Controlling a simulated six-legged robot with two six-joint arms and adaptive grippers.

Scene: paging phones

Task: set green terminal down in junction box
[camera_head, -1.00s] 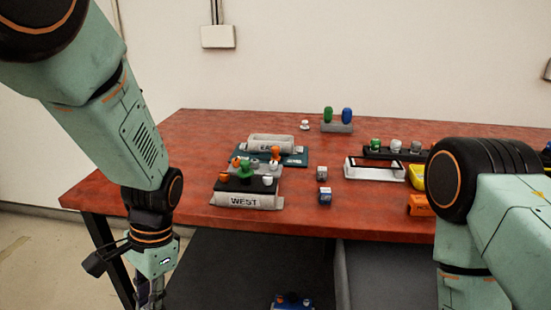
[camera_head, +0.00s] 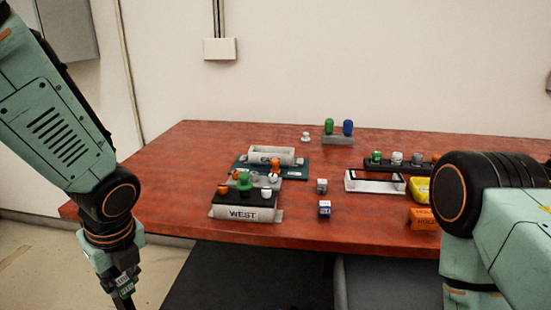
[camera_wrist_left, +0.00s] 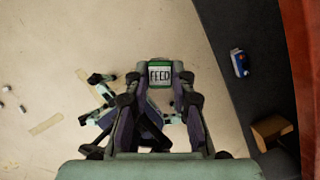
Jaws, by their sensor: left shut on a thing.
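My left gripper (camera_head: 122,285) hangs low at the left, beside the table's left front corner and over the floor. It is shut on the green terminal (camera_wrist_left: 160,66), which has a white label reading something like "FEED" in the left wrist view. Only a small green part of it shows in the head view. I cannot tell for sure which thing is the junction box. A white-fronted holder marked WEST (camera_head: 243,214) stands at the table's front with green, orange and white knobs. Behind it is a pale open-topped box (camera_head: 271,152) on a dark teal base. My right gripper is out of frame.
The red-brown table (camera_head: 350,236) also holds two small cubes, a white tray (camera_head: 372,187), a yellow thing (camera_head: 419,189), an orange block (camera_head: 424,219) and a stand with green and blue knobs (camera_head: 338,139). In the left wrist view a blue thing (camera_wrist_left: 239,62) lies low.

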